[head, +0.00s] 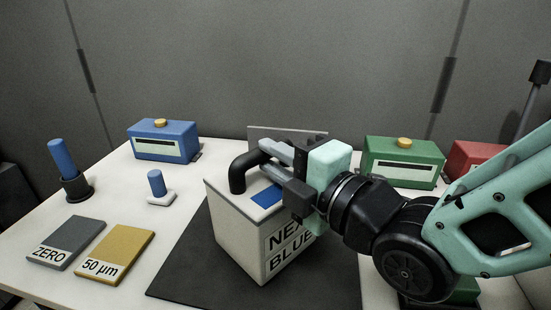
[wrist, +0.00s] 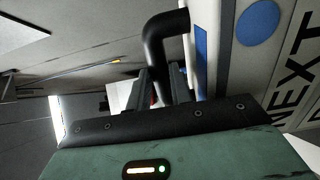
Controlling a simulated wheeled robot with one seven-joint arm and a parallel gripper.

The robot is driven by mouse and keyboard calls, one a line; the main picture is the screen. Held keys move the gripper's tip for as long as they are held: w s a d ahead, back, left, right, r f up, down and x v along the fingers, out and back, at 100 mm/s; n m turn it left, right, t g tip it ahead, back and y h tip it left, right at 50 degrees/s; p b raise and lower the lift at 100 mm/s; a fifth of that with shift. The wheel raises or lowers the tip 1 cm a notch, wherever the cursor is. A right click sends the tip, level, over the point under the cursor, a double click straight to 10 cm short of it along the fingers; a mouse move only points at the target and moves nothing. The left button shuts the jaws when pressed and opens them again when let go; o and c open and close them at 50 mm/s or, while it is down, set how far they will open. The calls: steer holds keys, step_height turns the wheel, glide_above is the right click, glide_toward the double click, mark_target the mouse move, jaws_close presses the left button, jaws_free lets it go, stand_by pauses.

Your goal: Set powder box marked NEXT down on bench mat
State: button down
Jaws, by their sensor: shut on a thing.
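The powder box (head: 235,235) is a pale box lettered NEXT and BLUE, with a blue patch and a black bent handle (head: 238,175) on top. My gripper (head: 272,156) is shut on that handle and hides part of the lettering. The box looks upright over the dark bench mat (head: 190,275); I cannot tell whether its base touches the mat. In the wrist view, the fingers of my gripper (wrist: 160,88) close around the black handle (wrist: 155,45), and the box (wrist: 235,75) fills the right side with NEXT showing.
Blue (head: 165,141), green (head: 400,160) and red (head: 472,156) boxes stand along the back. A blue-handled tool in a dark holder (head: 75,187) and a small blue-knobbed piece (head: 158,188) stand left. ZERO (head: 60,240) and 50 µm (head: 115,252) plates lie front left. A grey panel stands behind the powder box.

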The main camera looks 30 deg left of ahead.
steer(key=shift+f+b, duration=0.2)
steer(key=shift+b, duration=0.2)
stand_by(0.3)
steer(key=c, duration=1.2)
jaws_free()
steer(key=shift+o, duration=0.2)
steer(key=shift+f, duration=0.3)
steer(key=shift+d, duration=0.15)
